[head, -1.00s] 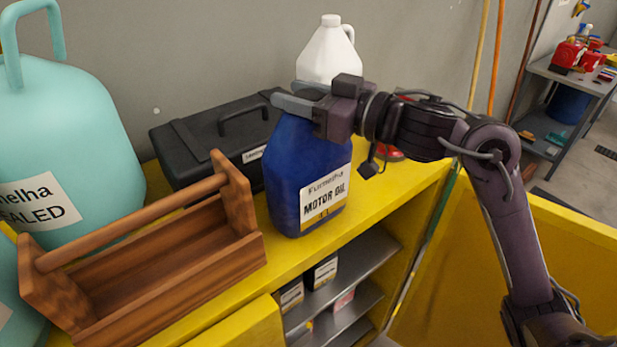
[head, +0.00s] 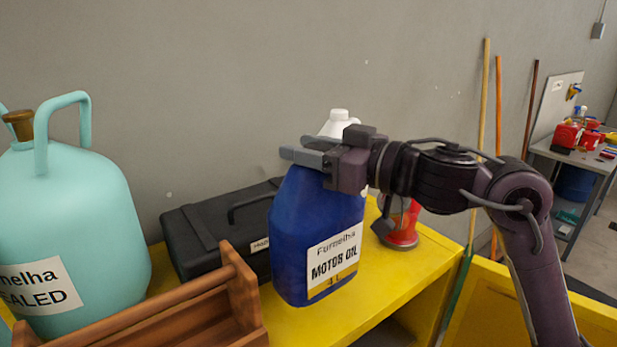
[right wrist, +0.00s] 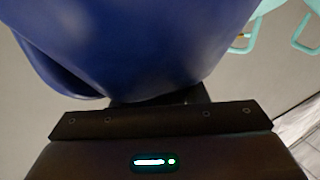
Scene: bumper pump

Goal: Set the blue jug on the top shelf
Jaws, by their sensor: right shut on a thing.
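The blue jug (head: 300,240), labelled Motor Oil, is upright in the middle of the head view. My right gripper (head: 312,156) is shut on its top. The jug seems to hang a little above the yellow cabinet top (head: 385,285); the gap under it is hard to judge. In the right wrist view the blue jug (right wrist: 130,45) fills the upper part, close against the gripper. No top shelf can be made out for certain; the cabinet's inner shelves are out of view now. My left gripper is not in view.
A black toolbox (head: 200,240) and a white jug (head: 338,122) stand behind the blue jug. A wooden tool carrier (head: 190,310) and a large teal tank (head: 85,210) are at the left. A red object (head: 405,228) stands to the right. A grey shelf unit (head: 570,152) is farther off.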

